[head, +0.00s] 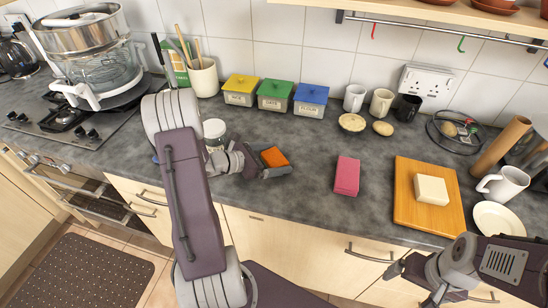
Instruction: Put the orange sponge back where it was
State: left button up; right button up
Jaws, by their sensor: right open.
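The orange sponge (273,156) is at the middle of the grey worktop, slightly tilted in the picture. My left gripper (266,168) is at the sponge, with its dark fingers against the sponge's near and left sides, and it appears shut on it. The fingers hide part of the sponge, and I cannot tell whether its underside touches the worktop. My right gripper (412,286) is open and empty, low at the right, in front of the cupboard fronts and away from the sponge.
A pink sponge (347,175) lies to the right, with clear worktop between. Further right is a wooden board (407,205) with a pale block (432,190). A white-lidded jar (214,131) stands close to my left arm. Yellow (240,88), green (275,93) and blue (311,98) tins stand behind.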

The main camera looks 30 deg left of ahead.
pick_arm(q)
jog(key=shift+s+a+r, duration=0.1)
jog(key=shift+r, duration=0.1)
jog(key=v, duration=1.1)
jog(key=shift+s+a+r+p, duration=0.1)
jog(key=shift+s+a+p, duration=0.05)
jog(key=shift+s+p, duration=0.15)
